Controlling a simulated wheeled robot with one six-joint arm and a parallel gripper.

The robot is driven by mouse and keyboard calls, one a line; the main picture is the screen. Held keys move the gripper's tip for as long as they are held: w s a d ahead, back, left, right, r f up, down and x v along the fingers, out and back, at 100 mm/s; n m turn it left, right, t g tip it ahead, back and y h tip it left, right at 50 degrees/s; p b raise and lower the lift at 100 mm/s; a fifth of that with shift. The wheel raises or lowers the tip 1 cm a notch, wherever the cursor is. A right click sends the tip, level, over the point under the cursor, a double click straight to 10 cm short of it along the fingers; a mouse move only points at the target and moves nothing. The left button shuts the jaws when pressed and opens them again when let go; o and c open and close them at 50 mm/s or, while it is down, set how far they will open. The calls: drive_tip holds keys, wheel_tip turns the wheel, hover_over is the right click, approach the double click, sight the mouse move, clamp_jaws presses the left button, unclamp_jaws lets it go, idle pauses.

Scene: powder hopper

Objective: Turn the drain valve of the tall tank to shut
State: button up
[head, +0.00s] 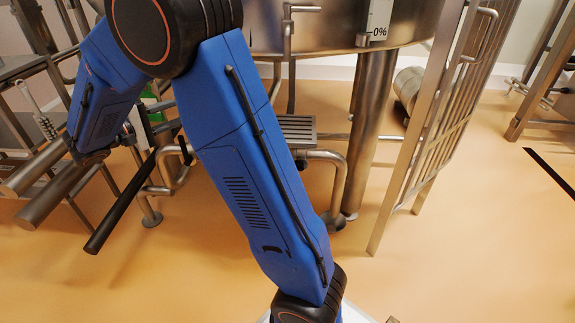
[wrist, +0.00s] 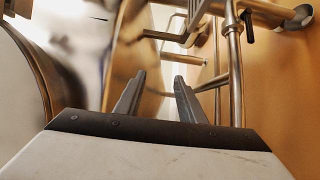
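The tall steel tank (head: 335,28) stands at the top middle of the head view, cut off by the top edge. A white scale on it reads 0% at its lower end. I cannot make out its drain valve or the handle's position in either view; my blue arm covers part of the tank's left side. My gripper (wrist: 158,82) shows in the wrist view with two dark fingers apart and nothing between them. Thin steel pipes (wrist: 205,62) lie beyond and to the right of the fingers. In the head view I cannot make out the fingers.
A steel step (head: 298,130) sits below the tank, beside a thick tank leg (head: 372,125). A barred steel rail (head: 435,125) stands right of it. Steel tubes (head: 52,195) and a black bar (head: 125,205) stick out at left. The orange floor is clear at front right.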

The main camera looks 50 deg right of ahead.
drive_tip(key=s+d+f+m+g+y, duration=0.1)
drive_tip(key=s+d+f+m+g, duration=0.3)
drive_tip(key=f, duration=0.6)
drive_tip(key=d+f+g, duration=0.1)
drive_tip(key=d+f, duration=0.6)
drive_tip(key=f, duration=0.4)
drive_tip(key=s+d+f+m+g+y, duration=0.1)
drive_tip(key=s+d+f+m+g, duration=0.3)
drive_tip(key=f, duration=0.6)
drive_tip(key=s+d+n, duration=0.1)
drive_tip(key=s+d, duration=0.2)
drive_tip(key=d, duration=0.5)
drive_tip(key=s+d+n, duration=0.1)
drive_tip(key=s+d, duration=0.2)
drive_tip(key=d, duration=0.5)
drive_tip(key=shift+s+d+f+t, duration=0.15)
drive_tip(key=shift+s+f+t, duration=0.05)
drive_tip(key=shift+t, duration=0.1)
clamp_jaws()
